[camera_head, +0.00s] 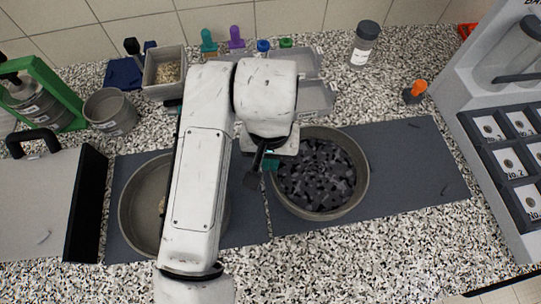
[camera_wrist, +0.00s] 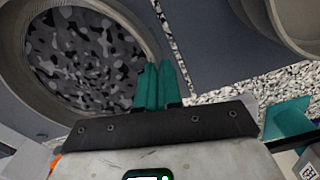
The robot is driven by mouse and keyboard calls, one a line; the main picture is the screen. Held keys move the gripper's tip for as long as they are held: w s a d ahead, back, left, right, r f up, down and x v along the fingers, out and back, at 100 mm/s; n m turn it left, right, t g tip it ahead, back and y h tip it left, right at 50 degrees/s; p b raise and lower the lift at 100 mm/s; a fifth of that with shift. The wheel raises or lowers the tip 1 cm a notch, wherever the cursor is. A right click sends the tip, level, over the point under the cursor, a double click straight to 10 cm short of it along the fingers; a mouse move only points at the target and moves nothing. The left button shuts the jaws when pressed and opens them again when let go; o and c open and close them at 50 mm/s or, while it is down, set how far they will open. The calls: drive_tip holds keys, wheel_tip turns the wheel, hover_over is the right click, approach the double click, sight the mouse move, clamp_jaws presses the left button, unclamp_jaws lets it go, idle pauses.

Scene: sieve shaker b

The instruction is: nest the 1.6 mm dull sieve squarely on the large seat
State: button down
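A round, dull grey-rimmed sieve (camera_head: 366,190) with a dark, patchy grey floor is right of centre over the dark mats; it fills the upper left of the wrist view (camera_wrist: 138,22). No size mark is readable on it. My gripper (camera_head: 269,165) is at its left rim. In the wrist view its teal fingertips (camera_wrist: 158,68) are close together, with the rim running in between them. I cannot tell whether the sieve is lifted. A larger round pan (camera_head: 126,208) stands at left, partly hidden by my arm; its rim shows in the wrist view (camera_wrist: 262,18). Which thing is the large seat is unclear.
A grey box with a black handle (camera_head: 45,205) stands at far left. A small round sieve (camera_head: 110,112), a green rack (camera_head: 55,88) and a bin (camera_head: 160,78) are behind. A labelled grey station (camera_head: 480,125) stands at right.

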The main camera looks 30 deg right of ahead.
idle(0.3)
drive_tip(key=c, duration=1.2)
unclamp_jaws()
drive_tip(key=shift+r+p, duration=2.95)
drive_tip(key=shift+r, duration=0.55)
drive_tip(key=shift+f, duration=0.1)
